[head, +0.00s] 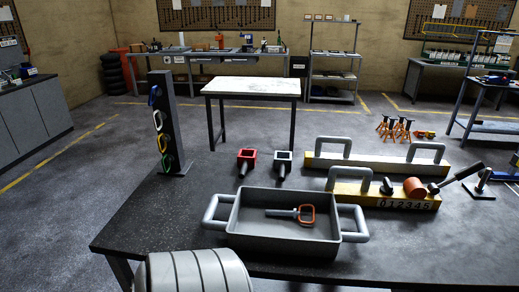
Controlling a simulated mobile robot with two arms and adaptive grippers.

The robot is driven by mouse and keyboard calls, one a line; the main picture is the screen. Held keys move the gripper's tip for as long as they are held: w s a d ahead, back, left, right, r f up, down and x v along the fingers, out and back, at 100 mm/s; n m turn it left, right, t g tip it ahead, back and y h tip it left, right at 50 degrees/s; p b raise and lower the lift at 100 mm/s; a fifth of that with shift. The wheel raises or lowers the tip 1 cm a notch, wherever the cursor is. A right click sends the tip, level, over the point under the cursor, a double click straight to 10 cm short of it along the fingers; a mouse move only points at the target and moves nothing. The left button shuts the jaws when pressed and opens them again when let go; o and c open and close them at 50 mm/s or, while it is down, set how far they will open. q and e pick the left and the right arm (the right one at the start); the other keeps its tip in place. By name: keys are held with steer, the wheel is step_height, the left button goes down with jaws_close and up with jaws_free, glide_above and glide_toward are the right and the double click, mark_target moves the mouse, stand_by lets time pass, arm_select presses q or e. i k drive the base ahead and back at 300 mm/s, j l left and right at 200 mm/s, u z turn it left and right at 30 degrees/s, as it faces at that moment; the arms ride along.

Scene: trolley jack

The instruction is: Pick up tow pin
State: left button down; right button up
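A pin with a grey shank and an orange loop handle (306,213), which looks like the tow pin, lies flat inside a grey tray (275,247). The tray stands near the front of the dark table and has a thick grey handle at each side. The loop points right and the shank points left. The pin shows clear of the tray's walls, and nothing covers it. Neither of my grippers shows in the head view.
A red socket piece (247,157) and a grey one (283,159) stand behind the tray. A dark post with coloured rings (160,120) rises at the left. A yellow numbered block (350,196) and a long two-handled bar (385,165) lie right. The table's front right is clear.

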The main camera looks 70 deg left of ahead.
mark_target(294, 213)
steer(key=u, duration=1.85)
steer(key=j, duration=0.2)
